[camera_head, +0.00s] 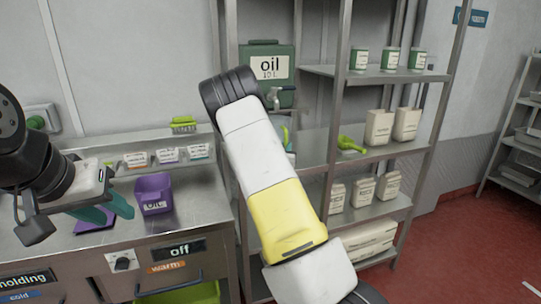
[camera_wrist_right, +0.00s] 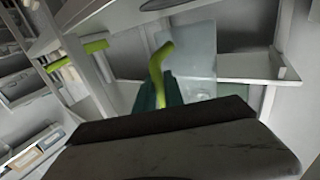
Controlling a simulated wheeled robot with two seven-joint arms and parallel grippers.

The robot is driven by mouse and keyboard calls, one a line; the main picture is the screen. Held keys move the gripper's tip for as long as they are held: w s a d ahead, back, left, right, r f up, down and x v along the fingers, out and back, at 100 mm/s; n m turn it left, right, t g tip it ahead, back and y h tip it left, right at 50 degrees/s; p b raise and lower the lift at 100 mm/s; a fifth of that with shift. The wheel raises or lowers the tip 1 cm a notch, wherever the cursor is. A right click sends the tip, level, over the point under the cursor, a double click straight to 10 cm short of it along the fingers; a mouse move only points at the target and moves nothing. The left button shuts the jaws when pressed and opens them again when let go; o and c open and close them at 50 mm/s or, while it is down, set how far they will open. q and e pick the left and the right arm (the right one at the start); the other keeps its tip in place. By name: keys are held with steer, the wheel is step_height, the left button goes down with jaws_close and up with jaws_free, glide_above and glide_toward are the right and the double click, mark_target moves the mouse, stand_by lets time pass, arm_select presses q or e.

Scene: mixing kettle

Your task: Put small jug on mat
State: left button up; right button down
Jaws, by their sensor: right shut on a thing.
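My right gripper (camera_wrist_right: 160,97) has teal fingers shut on a lime-green handle (camera_wrist_right: 158,62) in the right wrist view. A pale, see-through body (camera_wrist_right: 192,58) shows beside the handle, and the two look like one small jug. In the head view my right arm hides most of this gripper by the shelf. A purple jug (camera_head: 153,196) labelled OIL stands upright on the steel counter. A dark purple flat mat (camera_head: 92,225) lies to its left, partly covered by my left gripper (camera_head: 98,212). The left gripper's finger gap is not clear.
A green oil canister (camera_head: 267,72) with a tap stands behind my right arm. The shelf rack (camera_head: 385,152) holds jars, bags and a lime-green scoop-like thing (camera_head: 350,145). Small labelled containers (camera_head: 167,156) and a green brush (camera_head: 183,124) are at the counter's back. Counter right of the purple jug is clear.

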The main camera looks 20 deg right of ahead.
steer(key=shift+w+d, duration=0.3)
steer(key=shift+w, duration=0.2)
steer(key=shift+w+f, duration=0.3)
steer(key=shift+f, duration=1.5)
steer(key=c, duration=1.4)
jaws_free()
steer(key=shift+f, duration=0.15)
steer(key=shift+c, duration=0.2)
